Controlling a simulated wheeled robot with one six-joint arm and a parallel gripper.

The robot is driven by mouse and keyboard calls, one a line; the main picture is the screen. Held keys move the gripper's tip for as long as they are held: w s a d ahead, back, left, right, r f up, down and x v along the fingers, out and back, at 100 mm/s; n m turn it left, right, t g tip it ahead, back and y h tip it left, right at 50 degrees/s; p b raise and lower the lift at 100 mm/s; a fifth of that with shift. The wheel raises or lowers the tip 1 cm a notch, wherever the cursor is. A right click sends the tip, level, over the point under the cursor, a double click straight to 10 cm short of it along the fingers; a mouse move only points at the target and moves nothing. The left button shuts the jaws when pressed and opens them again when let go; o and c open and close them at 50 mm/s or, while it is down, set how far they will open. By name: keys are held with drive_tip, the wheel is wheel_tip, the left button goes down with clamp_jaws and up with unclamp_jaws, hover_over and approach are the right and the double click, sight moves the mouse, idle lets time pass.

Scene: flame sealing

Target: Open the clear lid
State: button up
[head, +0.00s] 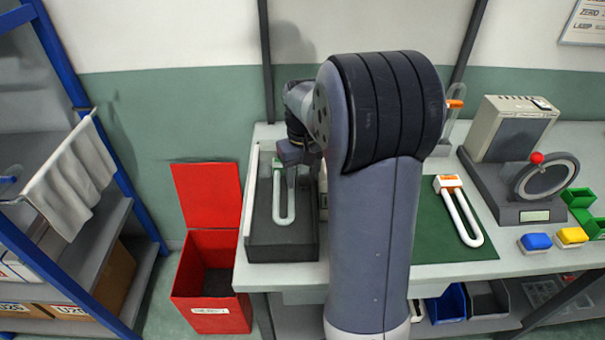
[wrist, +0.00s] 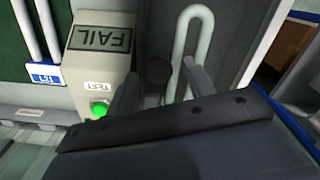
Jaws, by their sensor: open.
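A dark tester box (head: 268,245) stands at the left end of the bench with a white U-shaped tube (head: 284,212) in it. The tube also shows in the wrist view (wrist: 180,35). The clear lid is hard to make out, and I cannot tell its position. A dark round knob (wrist: 158,70) shows between my fingertips; I cannot tell if it belongs to the lid. My gripper (wrist: 157,82) is open above the box, with a finger on either side of the knob in the picture. Contact cannot be told. My arm hides part of the box in the head view.
A display reading FAIL (wrist: 100,38) and a lit green button (wrist: 99,110) sit beside the tube. A green mat (head: 430,225) holds another U tube (head: 458,215). A red open bin (head: 212,285) stands left of the bench, and a grey machine (head: 515,128) at the right.

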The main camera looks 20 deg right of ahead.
drive_tip(key=shift+s+f, duration=0.15)
drive_tip(key=shift+f, duration=0.05)
clamp_jaws()
idle(0.5)
